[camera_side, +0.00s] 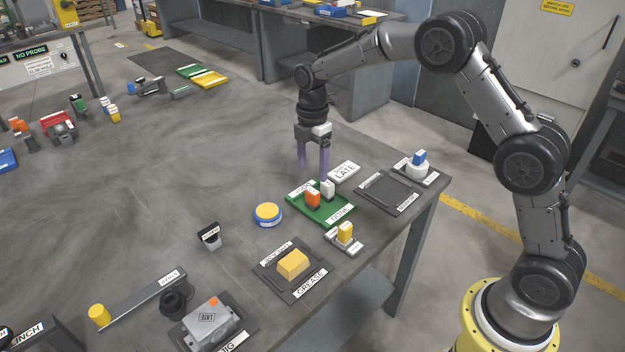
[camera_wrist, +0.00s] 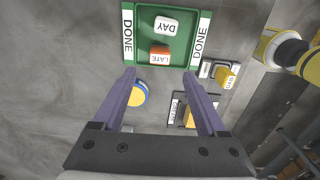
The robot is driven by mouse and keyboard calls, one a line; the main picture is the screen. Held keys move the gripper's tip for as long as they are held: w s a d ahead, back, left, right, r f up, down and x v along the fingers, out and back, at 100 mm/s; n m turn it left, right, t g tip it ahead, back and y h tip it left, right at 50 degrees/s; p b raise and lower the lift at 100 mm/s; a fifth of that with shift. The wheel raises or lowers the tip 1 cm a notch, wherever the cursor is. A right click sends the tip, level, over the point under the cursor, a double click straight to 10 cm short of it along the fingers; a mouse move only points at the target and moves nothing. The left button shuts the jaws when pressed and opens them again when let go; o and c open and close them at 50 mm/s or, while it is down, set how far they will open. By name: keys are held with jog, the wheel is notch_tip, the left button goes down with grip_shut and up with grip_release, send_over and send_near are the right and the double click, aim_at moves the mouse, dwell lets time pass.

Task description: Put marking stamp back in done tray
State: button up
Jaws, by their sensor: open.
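The green done tray (camera_side: 342,216) lies near the right edge of the table, with white DONE labels on two sides; it also shows in the wrist view (camera_wrist: 183,51). Two stamps stand in it: an orange-topped one (camera_side: 313,198) and a white one (camera_side: 328,189). In the wrist view the orange one (camera_wrist: 159,54) reads LATE and the white one (camera_wrist: 166,26) reads DAY. My gripper (camera_side: 313,174) is open and empty, fingers pointing down, above the back part of the tray; it also shows in the wrist view (camera_wrist: 159,73). The fingers appear clear of both stamps.
A white LATE plate (camera_side: 344,171) lies behind the tray. A blue-and-yellow round tin (camera_side: 268,213) and a yellow-handled piece (camera_side: 345,233) stand close by. An empty dark tray (camera_side: 390,192), a yellow block (camera_side: 292,263) in the GREASE tray and a black-and-white piece (camera_side: 210,236) surround the area.

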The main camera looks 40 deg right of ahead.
jog(key=shift+r, duration=0.85)
jog(key=s+r+m+t, duration=0.2)
jog(key=s+r+m, duration=0.5)
jog(key=s+r, duration=0.65)
jog(key=s+m+t, duration=0.3)
jog(key=s+m, duration=0.8)
jog(key=s, duration=0.9)
jog(key=shift+s+a+f+t, duration=0.3)
jog(key=shift+s+f, duration=0.05)
